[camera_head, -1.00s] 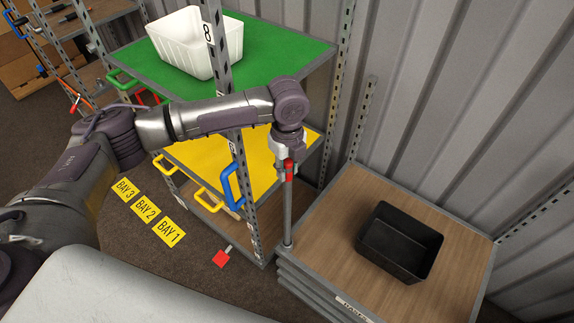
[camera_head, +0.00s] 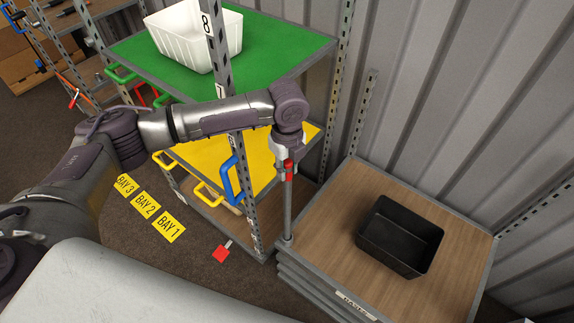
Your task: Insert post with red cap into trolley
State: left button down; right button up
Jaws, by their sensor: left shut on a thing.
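The post with the red cap (camera_head: 288,172) stands upright at the left corner of the wood-topped trolley (camera_head: 330,222). Its grey shaft (camera_head: 287,212) runs down to that corner. Whether its foot is seated in the corner socket I cannot tell. My left gripper (camera_head: 288,158) comes from above and is shut on the post near its red cap, with the fingers partly hidden by the wrist. My right gripper is out of view.
A black bin (camera_head: 400,236) sits on the trolley top. Another upright post (camera_head: 364,115) stands at the trolley's back corner. Left of it is a shelf trolley with a green shelf (camera_head: 280,52), a yellow shelf (camera_head: 200,157) and a white bin (camera_head: 190,45). Yellow bay signs (camera_head: 146,206) mark the floor.

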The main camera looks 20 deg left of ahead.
aim_at(287, 161)
pick_arm(q)
jog(key=shift+f, duration=0.75)
jog(key=c, duration=0.9)
grip_release()
jog(key=shift+r+p, duration=2.55)
jog(key=shift+r, duration=0.05)
